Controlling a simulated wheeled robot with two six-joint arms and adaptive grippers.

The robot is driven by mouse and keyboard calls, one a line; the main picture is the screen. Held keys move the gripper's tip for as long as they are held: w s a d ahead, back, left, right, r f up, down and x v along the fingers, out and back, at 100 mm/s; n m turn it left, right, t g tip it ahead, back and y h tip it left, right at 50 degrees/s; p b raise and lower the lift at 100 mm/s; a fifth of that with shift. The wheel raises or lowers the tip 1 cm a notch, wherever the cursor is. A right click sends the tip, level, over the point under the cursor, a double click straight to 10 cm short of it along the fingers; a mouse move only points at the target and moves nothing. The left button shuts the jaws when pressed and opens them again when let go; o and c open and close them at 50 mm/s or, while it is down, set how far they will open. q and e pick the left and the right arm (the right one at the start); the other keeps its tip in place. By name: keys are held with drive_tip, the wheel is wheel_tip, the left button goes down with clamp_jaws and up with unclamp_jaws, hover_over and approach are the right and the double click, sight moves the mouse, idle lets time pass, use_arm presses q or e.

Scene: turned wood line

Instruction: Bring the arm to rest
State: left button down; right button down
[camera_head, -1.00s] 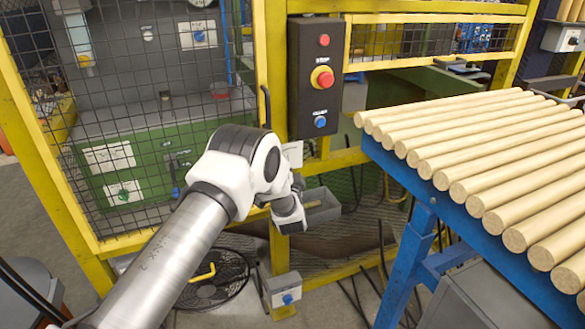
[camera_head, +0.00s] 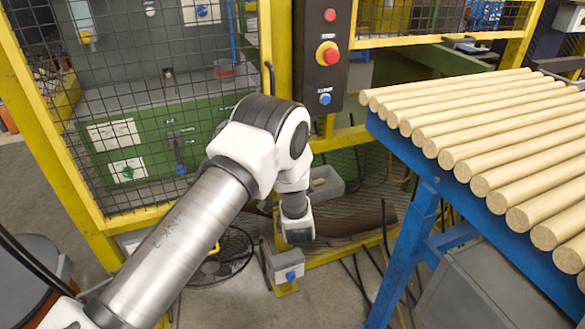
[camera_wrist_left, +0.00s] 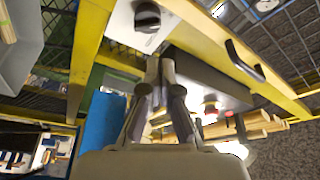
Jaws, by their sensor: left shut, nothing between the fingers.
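My left arm (camera_head: 180,240) reaches in from the lower left in the head view and bends down at a white and dark joint. Its wrist part (camera_head: 298,228) hangs in front of the yellow frame, left of the blue rack; the gripper fingers cannot be made out there. In the left wrist view my left gripper (camera_wrist_left: 160,68) is shut, its two dark fingers together with nothing between them. My right gripper is in neither view.
A black panel (camera_head: 306,55) with red and blue buttons hangs on the yellow frame. A blue rack (camera_head: 430,170) bears several wooden rods (camera_head: 490,140) at right. A mesh guard (camera_head: 130,130) stands behind the arm. A black fan (camera_head: 225,255) and a grey box (camera_head: 285,265) sit low.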

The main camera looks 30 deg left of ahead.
use_arm(q)
drive_tip(key=s+d+f+m+g+h+p, duration=0.1)
drive_tip(key=s+f+g+h, duration=0.2)
drive_tip(key=s+f, duration=0.65)
drive_tip(key=s+d+f+g+h, duration=0.2)
drive_tip(key=s+f+g+h, duration=0.1)
drive_tip(key=s+f, duration=0.6)
drive_tip(key=s+d+f+n+g+h, duration=0.2)
drive_tip(key=s+g, duration=0.3)
drive_tip(key=s, duration=0.7)
drive_tip(key=s+d+f+n+g+h, duration=0.3)
drive_tip(key=s+d+f+n+g, duration=0.1)
drive_tip(key=s, duration=0.8)
drive_tip(key=shift+s+d+f+n+g, duration=0.3)
drive_tip(key=shift+d+f+n+g, duration=0.15)
drive_tip(key=shift+g, duration=0.45)
